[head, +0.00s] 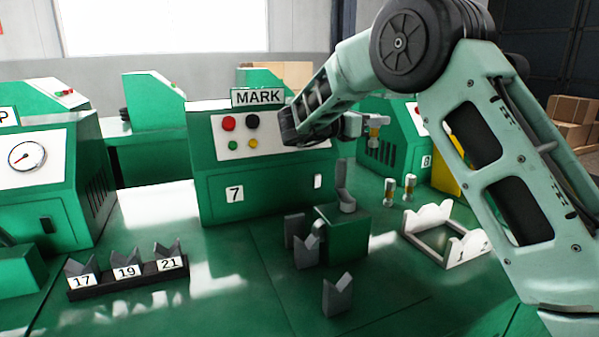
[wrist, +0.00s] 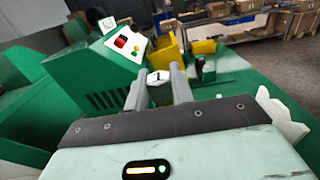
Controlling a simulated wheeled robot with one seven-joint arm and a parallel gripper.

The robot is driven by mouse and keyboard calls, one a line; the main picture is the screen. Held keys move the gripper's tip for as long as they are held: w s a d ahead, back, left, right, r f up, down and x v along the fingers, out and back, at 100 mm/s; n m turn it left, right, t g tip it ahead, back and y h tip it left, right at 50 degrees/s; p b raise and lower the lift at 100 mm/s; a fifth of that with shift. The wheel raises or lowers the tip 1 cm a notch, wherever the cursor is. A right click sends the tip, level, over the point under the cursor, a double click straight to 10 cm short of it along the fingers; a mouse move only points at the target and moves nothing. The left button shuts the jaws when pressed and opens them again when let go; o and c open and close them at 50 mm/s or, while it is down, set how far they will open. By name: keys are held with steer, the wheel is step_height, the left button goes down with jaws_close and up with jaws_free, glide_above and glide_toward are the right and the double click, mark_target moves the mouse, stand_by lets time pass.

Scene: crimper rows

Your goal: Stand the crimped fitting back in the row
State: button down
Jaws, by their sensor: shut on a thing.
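My gripper (head: 368,124) is at the upper middle right of the head view, raised well above the bench and shut on a small brass-and-white fitting (head: 376,132). In the wrist view the fitting (wrist: 157,76) shows between the two grey fingers, with a white face marked 1. Two similar fittings stand upright on the bench below, a left one (head: 390,191) and a right one (head: 410,186). The held fitting is apart from both. Whether its end is crimped is too small to tell.
A white notched rack (head: 417,236) stands at right, near the fittings. A green block with a grey upright tool (head: 345,196) and grey V-blocks (head: 337,295) stand in the middle. The MARK machine (head: 258,180) is behind; a black tray (head: 128,283) holds numbered blocks at left.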

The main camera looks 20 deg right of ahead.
step_height(320, 180, down, 18)
stand_by(0.6)
steer(key=shift+f, duration=0.15)
steer(key=c, duration=1.2)
jaws_free()
steer(key=shift+r, duration=0.25)
steer(key=a, duration=0.6)
steer(key=a+b, duration=0.1)
steer(key=a, duration=0.5)
steer(key=shift+s+f, duration=0.1)
steer(key=shift+s, duration=0.1)
